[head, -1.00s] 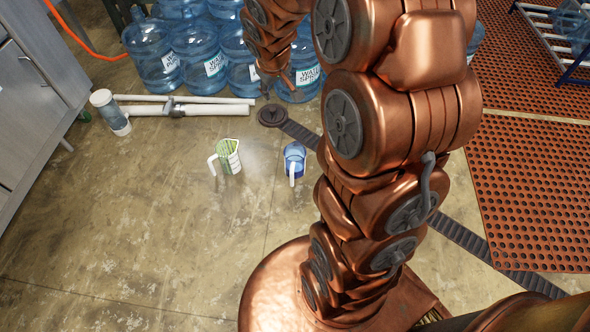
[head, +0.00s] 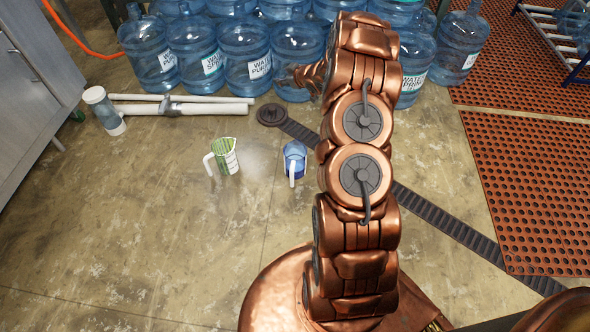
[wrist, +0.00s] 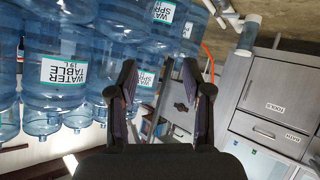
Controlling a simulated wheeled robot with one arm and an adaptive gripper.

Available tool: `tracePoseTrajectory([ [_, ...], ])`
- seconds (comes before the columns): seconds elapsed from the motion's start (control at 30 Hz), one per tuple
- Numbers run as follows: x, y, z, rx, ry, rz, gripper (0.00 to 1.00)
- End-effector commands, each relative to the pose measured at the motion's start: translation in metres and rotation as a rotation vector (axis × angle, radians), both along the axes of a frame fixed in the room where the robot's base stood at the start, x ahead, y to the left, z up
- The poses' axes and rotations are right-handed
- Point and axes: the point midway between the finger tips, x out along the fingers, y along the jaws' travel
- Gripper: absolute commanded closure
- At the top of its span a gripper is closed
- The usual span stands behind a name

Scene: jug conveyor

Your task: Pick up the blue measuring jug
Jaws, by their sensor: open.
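The blue measuring jug (head: 295,158) stands on the concrete floor in the head view, its white handle toward the camera. A green and white measuring jug (head: 225,157) stands to its left, apart from it. My gripper (wrist: 158,88) is open and empty in the wrist view, its two dark fingers apart. It points toward water bottles and grey cabinets, and neither jug shows in that view. In the head view my arm rises just right of the blue jug, and the gripper itself cannot be made out.
Large blue water bottles (head: 246,56) stand in rows behind the jugs. White pipes (head: 190,108) and a clear container (head: 104,110) lie at left. A dark strip (head: 450,225) crosses the floor beside orange perforated mats (head: 530,190). The floor left and in front is clear.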

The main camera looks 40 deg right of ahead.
Motion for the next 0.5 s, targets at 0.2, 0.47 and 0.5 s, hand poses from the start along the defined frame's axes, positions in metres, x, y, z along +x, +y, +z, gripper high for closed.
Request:
tracePoseTrajectory([
  [0.2, -0.012, -0.016, -0.073, 0.052, -0.099, 0.097, 0.50],
  [0.47, -0.052, -0.017, -0.151, 0.143, -0.208, 0.228, 0.50],
  [0.5, -0.060, -0.015, -0.163, 0.164, -0.225, 0.249, 0.50],
])
